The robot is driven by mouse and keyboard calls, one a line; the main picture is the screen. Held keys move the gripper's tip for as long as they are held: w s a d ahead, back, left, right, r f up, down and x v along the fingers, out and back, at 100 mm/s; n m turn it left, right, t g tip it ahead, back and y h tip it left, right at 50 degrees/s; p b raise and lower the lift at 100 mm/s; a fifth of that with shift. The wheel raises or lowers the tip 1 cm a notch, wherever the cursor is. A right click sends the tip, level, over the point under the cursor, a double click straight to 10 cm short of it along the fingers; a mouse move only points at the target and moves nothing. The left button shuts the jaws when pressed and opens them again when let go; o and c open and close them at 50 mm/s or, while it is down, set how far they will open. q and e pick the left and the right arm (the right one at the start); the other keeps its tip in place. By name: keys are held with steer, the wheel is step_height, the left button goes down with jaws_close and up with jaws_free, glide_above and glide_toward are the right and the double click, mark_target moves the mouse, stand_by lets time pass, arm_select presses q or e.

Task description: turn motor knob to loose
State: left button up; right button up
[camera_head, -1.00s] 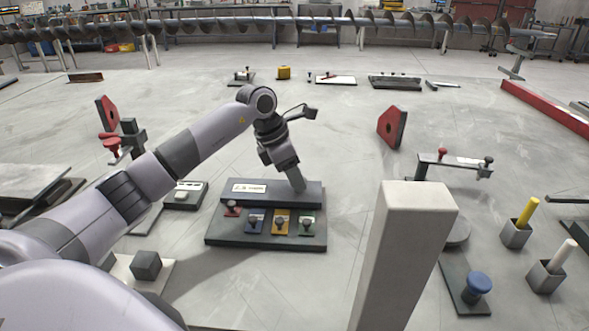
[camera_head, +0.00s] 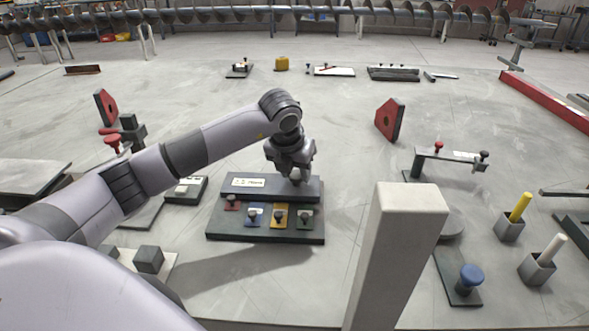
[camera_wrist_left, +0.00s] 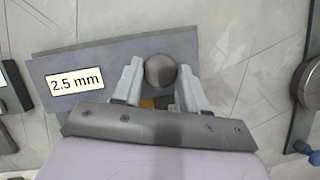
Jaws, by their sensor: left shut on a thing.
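A dark panel (camera_head: 231,194) stands behind a row of small coloured switches. Its white display (camera_head: 248,183) is too small to read here but shows "2.5 mm" in the left wrist view (camera_wrist_left: 75,82). A round dark knob (camera_wrist_left: 160,71) sits at the panel's right end, between the two fingers of my left gripper (camera_wrist_left: 161,76). My left gripper (camera_head: 298,178) comes down on that end from above and is shut on the knob; it mostly hides the knob in the head view. No knob label is readable. My right gripper is not in view.
A tall pale post (camera_head: 395,260) stands right of the panel, nearer to me. A red plate (camera_head: 390,121) stands behind. A blue knob (camera_head: 470,276) and a yellow stick (camera_head: 521,207) in a holder are at the right. Floor in front of the panel is free.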

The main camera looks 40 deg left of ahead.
arm_select(q)
steer(key=n, duration=0.2)
steer(key=n+y, duration=0.1)
steer(key=shift+w+d+n, duration=0.1)
steer(key=shift+d+n, duration=0.1)
steer(key=shift+n, duration=0.2)
steer(key=n+g, duration=0.1)
steer(key=n, duration=0.1)
steer(key=n+y, duration=0.1)
steer(key=n, duration=0.1)
steer(key=shift+w+d+n+g+y+b, duration=0.1)
steer(key=shift+w+n+g+y+b, duration=0.05)
steer(key=shift+n+g+y+b, duration=0.2)
steer(key=n+g, duration=0.1)
steer(key=n, duration=0.3)
steer(key=shift+w+r+g+y, duration=0.1)
steer(key=shift+w+g+y, duration=0.05)
steer(key=shift+g+y, duration=0.15)
steer(key=shift+w+n+g, duration=0.1)
steer(key=shift+n+g, duration=0.65)
steer(key=shift+n, duration=1.3)
steer(key=o, duration=1)
steer(key=shift+o, duration=0.2)
steer(key=p+v, duration=0.1)
steer(key=v, duration=0.6)
